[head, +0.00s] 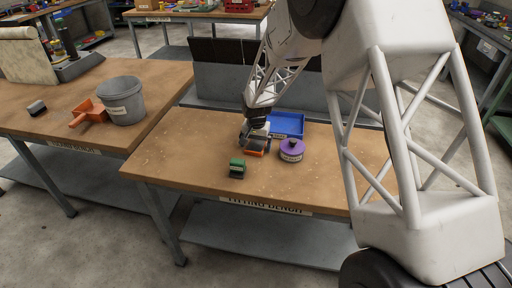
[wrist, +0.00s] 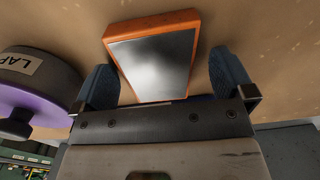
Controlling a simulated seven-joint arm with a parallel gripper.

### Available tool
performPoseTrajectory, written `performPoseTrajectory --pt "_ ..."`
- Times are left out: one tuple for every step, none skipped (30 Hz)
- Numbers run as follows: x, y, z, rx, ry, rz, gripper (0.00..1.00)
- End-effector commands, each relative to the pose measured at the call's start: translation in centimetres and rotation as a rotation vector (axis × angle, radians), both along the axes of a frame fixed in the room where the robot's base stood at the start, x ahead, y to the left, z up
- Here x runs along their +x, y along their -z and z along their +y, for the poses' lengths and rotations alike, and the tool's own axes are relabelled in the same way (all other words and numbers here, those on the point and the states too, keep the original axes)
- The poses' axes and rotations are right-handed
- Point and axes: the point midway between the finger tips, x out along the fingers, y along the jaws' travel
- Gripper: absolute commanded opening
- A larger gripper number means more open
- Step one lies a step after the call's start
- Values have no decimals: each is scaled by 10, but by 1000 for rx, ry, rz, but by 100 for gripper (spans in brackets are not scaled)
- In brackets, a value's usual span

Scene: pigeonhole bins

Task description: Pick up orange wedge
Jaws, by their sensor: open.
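The orange wedge (head: 256,153) lies on the fitting bench, below my gripper (head: 255,138) and partly hidden by it in the head view. In the wrist view the wedge (wrist: 153,55) shows an orange rim and a grey metallic sloping face. My gripper (wrist: 166,78) is open there, with one blue finger to each side of the wedge's near part. The far end of the wedge extends beyond the fingertips. I cannot tell whether the fingers touch it.
A purple round container (head: 291,150) with a label stands close at the right; it is near the left finger in the wrist view (wrist: 45,85). A blue tray (head: 288,124) lies behind. A green block (head: 237,168) sits in front. The bench's left part is clear.

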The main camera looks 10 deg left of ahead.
Motion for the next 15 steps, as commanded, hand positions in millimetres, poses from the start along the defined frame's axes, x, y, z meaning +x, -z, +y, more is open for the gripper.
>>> performPoseTrajectory --pt "0 0 0 0 0 0 100" --pt "0 0 0 0 0 0 100" --pt "0 0 0 0 0 0 100" --pt "0 0 0 0 0 0 100" --pt "0 0 0 0 0 0 100" --pt "0 0 0 0 0 0 100" --pt "0 0 0 0 0 0 100" --pt "0 0 0 0 0 0 100" --pt "0 0 0 0 0 0 100" --pt "0 0 0 0 0 0 100" --pt "0 0 0 0 0 0 95" --pt "0 0 0 0 0 0 89" --pt "0 0 0 0 0 0 85" --pt "0 0 0 0 0 0 80" --pt "0 0 0 0 0 0 74"
